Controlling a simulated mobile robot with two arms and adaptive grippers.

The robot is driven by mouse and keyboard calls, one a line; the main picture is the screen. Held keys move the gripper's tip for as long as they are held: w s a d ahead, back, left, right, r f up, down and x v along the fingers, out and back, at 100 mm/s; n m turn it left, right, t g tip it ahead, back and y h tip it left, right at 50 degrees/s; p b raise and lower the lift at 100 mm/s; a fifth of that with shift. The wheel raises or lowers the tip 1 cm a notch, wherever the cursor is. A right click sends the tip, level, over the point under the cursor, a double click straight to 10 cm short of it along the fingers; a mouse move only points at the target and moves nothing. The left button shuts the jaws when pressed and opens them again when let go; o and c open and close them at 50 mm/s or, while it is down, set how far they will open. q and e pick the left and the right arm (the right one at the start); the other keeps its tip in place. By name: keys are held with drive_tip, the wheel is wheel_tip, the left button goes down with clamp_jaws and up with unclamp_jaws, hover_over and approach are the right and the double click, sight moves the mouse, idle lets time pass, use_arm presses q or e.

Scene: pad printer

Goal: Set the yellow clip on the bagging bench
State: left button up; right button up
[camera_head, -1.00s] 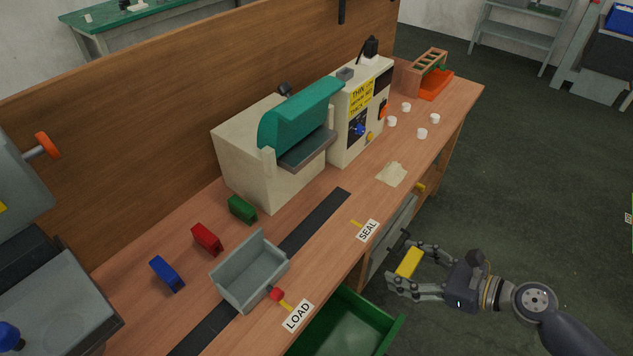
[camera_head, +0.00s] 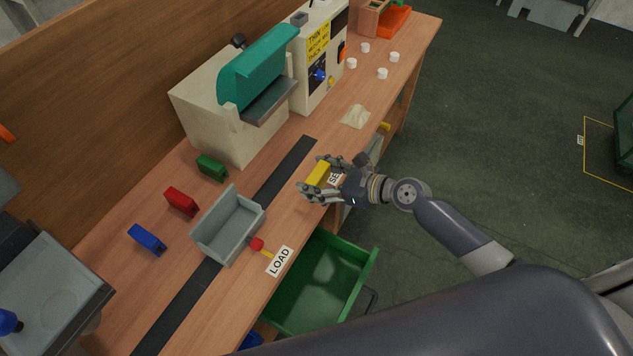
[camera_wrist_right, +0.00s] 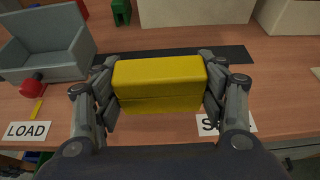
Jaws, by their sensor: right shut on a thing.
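The yellow clip (camera_head: 318,174) is a small yellow block between the fingers of my right gripper (camera_head: 319,178). The right gripper is shut on it and holds it over the front part of the wooden bench (camera_head: 285,213), beside the SEAL label (camera_head: 334,180). In the right wrist view the clip (camera_wrist_right: 160,82) fills the middle, gripped from both sides, with the bench behind it. I cannot tell the exact height above the bench. My left gripper is not in view.
The teal-lidded machine (camera_head: 258,70) is behind. A green bin (camera_head: 330,285) is below the front edge.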

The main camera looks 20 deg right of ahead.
drive_tip(key=shift+w+a+f, duration=0.15)
drive_tip(key=shift+w, duration=0.05)
wheel_tip(320, 180, down, 3)
drive_tip(key=shift+f+b, duration=0.1)
drive_tip(key=shift+b, duration=0.7)
drive_tip(key=shift+f, duration=0.25)
drive_tip(key=o, duration=0.8)
drive_tip(key=shift+r, duration=0.15)
